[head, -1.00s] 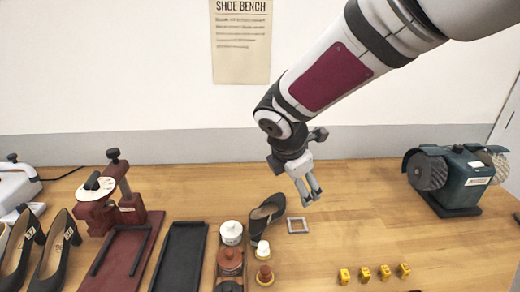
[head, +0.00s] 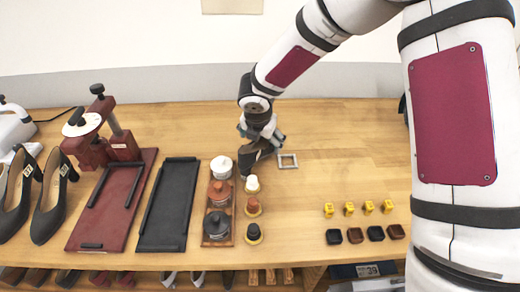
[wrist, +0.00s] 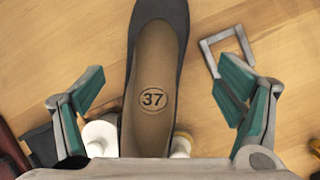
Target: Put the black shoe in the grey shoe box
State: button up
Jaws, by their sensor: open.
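The black shoe (head: 249,156) lies on the wooden bench, partly hidden by my gripper in the head view. In the wrist view the black shoe (wrist: 153,97) shows a tan insole marked 37, and its toe end leaves the top edge. My gripper (head: 262,134) is over the shoe; in the wrist view its teal fingers (wrist: 162,95) are spread on either side of the shoe with nothing held. I cannot pick out a grey shoe box for sure; a box (head: 370,270) with a label reading 39 shows partly under the bench.
A square grey frame (head: 288,160) lies just right of the shoe. A black tray (head: 168,206), a red stand (head: 112,150) and black heels (head: 50,200) are left. Yellow tags (head: 349,208) lie right. The bench's back right is clear.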

aim_at(260, 147)
jog(key=shift+a+x, duration=0.2)
jog(key=shift+x, duration=2.75)
jog(key=c, duration=1.6)
